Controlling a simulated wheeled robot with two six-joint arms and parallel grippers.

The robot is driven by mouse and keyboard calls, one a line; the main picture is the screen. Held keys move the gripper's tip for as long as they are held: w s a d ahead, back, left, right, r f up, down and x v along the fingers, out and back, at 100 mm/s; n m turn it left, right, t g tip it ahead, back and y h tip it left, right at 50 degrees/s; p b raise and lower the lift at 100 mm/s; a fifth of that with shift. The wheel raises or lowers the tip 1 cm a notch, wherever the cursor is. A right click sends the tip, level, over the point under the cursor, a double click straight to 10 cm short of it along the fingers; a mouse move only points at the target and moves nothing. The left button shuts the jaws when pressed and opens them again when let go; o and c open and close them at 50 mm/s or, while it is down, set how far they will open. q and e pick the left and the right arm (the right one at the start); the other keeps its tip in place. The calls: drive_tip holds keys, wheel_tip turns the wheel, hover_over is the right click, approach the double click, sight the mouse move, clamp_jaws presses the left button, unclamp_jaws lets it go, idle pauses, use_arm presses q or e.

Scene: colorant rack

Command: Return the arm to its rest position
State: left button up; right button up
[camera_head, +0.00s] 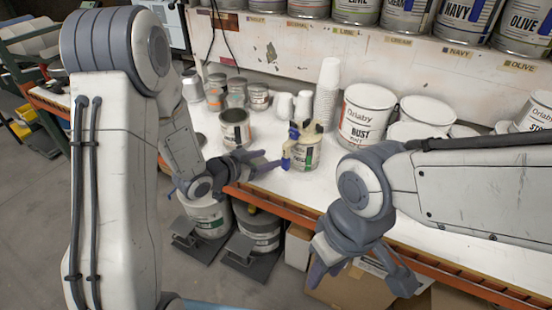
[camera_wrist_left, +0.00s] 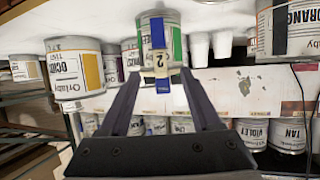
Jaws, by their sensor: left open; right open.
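My left gripper (camera_head: 270,165) is over the front edge of the white bench top, its open fingers pointing toward a can with a green label and blue tape (camera_head: 307,153). In the left wrist view, which is upside down, the same can (camera_wrist_left: 168,40) stands just beyond the open fingertips. Nothing is held between them. My right gripper (camera_head: 362,277) hangs open and empty in front of the bench edge, its fingers pointing down.
An open grey can (camera_head: 235,130) and several small cans stand behind my left gripper. A stack of white cups (camera_head: 327,90) and a large white bucket (camera_head: 366,115) are farther right. Buckets (camera_head: 208,218) and cardboard boxes (camera_head: 355,288) sit below the orange bench edge.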

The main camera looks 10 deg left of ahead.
use_arm(q)
drive_tip(key=shift+v, duration=0.95)
drive_tip(key=s+d+r+g+y, duration=0.1)
drive_tip(key=s+d+g+y, duration=0.1)
drive_tip(key=s, duration=0.8)
drive_tip(key=s+d+r+g+y, duration=0.2)
drive_tip(key=s+g, duration=0.3)
drive_tip(key=s, duration=0.5)
drive_tip(key=s+d+r+g+y, duration=0.1)
drive_tip(key=s+g, duration=0.3)
drive_tip(key=s, duration=0.6)
drive_tip(key=shift+d+r+y, duration=0.3)
drive_tip(key=shift+d+y, duration=0.4)
drive_tip(key=shift+y, duration=0.2)
